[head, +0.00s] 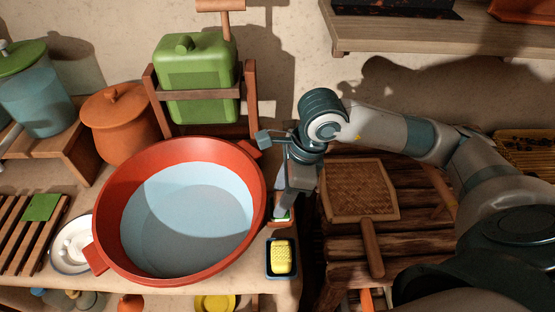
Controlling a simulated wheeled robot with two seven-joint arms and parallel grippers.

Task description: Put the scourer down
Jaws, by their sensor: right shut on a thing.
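My right gripper (281,207) points down at the right end of the counter, just right of the basin. It is shut on the scourer, a small green-edged piece (283,219) that is mostly hidden by the fingers. The scourer is over or in a small reddish-brown dish (275,225); I cannot tell whether it touches the dish. My left gripper is not in view.
A red basin of water (187,210) stands close left of the gripper. A yellow sponge (282,256) sits in a dark blue dish just in front. A green container (195,80) stands in a wooden frame behind. A woven paddle (360,190) lies on a slatted stand to the right.

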